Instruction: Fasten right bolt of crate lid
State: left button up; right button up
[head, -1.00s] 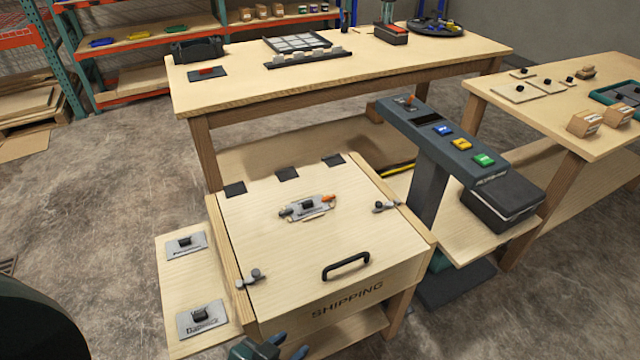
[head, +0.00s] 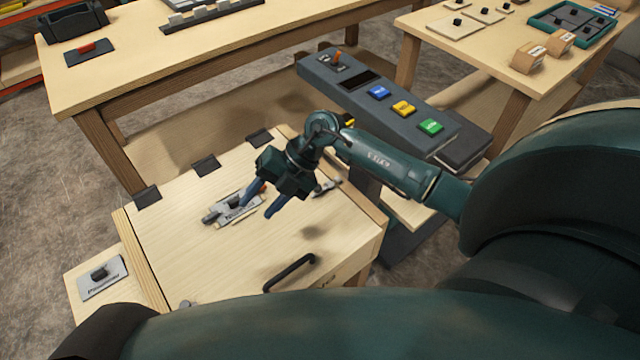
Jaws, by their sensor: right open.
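The pale wooden crate lid (head: 215,260) is shut, with a black handle (head: 290,273) near its front edge. The right bolt (head: 326,187) is a small grey metal fitting at the lid's right edge, partly hidden by my right gripper. The left bolt (head: 186,304) just shows at the lower left, mostly covered by my arm. My left gripper is not in view.
A grey plate with a dark clip (head: 232,208) lies on the lid close to my right fingers. A console with coloured buttons (head: 378,92) stands behind and right of the crate. A wooden side shelf (head: 85,312) is at the left.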

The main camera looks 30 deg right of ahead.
jog(key=w+d+r+m+h, duration=0.1)
jog(key=w+d+h, duration=0.25)
jog(key=d, duration=0.55)
jog(key=w+d+r+m+h, duration=0.1)
jog(key=w+d+h, duration=0.1)
jog(key=d+h, duration=0.45)
jog(key=shift+g+y, duration=0.4)
jog(key=shift+y, duration=0.2)
jog(key=f, duration=0.8)
jog(key=d+f, duration=0.1)
jog(key=f, duration=0.4)
jog(key=shift+c, duration=0.4)
grip_shut()
